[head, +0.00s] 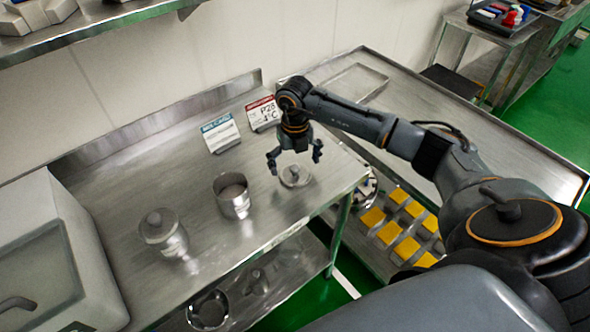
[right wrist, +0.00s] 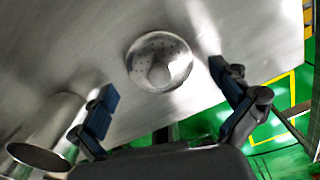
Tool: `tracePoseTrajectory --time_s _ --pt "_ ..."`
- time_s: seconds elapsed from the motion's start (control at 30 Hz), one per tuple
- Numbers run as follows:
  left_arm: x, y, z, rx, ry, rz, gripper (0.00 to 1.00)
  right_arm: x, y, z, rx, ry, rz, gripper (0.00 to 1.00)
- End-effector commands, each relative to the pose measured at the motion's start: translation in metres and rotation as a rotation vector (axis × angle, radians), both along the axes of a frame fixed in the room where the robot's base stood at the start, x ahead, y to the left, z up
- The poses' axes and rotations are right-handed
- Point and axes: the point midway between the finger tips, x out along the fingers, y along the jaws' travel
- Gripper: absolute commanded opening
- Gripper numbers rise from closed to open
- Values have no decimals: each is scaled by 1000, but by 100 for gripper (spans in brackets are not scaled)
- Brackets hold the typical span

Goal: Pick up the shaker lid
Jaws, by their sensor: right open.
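The shaker lid (head: 294,178) is a small round shiny metal piece lying on the steel table, near its right end. In the right wrist view the lid (right wrist: 160,60) shows as a dome with small holes, a little beyond the fingertips and between their lines. My right gripper (head: 295,161) is open and empty, pointing down just above the lid, with one finger on each side. The gap between its fingers (right wrist: 163,84) is clear. An open metal cup (head: 233,203) stands left of the lid. My left gripper is out of view.
A lidded metal pot (head: 163,233) stands further left. Two small signs, one blue-topped (head: 220,133) and one red-topped (head: 263,113), stand behind. A white machine (head: 45,250) fills the left. Yellow blocks (head: 391,233) lie on a lower rack at right.

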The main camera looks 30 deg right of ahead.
Motion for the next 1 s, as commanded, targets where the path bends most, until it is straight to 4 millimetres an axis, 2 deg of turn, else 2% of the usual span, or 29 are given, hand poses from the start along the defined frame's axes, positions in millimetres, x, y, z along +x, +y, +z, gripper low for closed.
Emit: tracePoseTrajectory --time_s 0.13,0.37,0.83,1.0 --pt "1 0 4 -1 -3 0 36 0 0 -12 1 0 0 100" --pt "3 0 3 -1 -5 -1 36 0 0 -14 1 -1 1 98" --pt "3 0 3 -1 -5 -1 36 0 0 -14 0 1 1 2" --pt "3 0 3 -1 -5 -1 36 -1 1 -15 1 3 1 0"
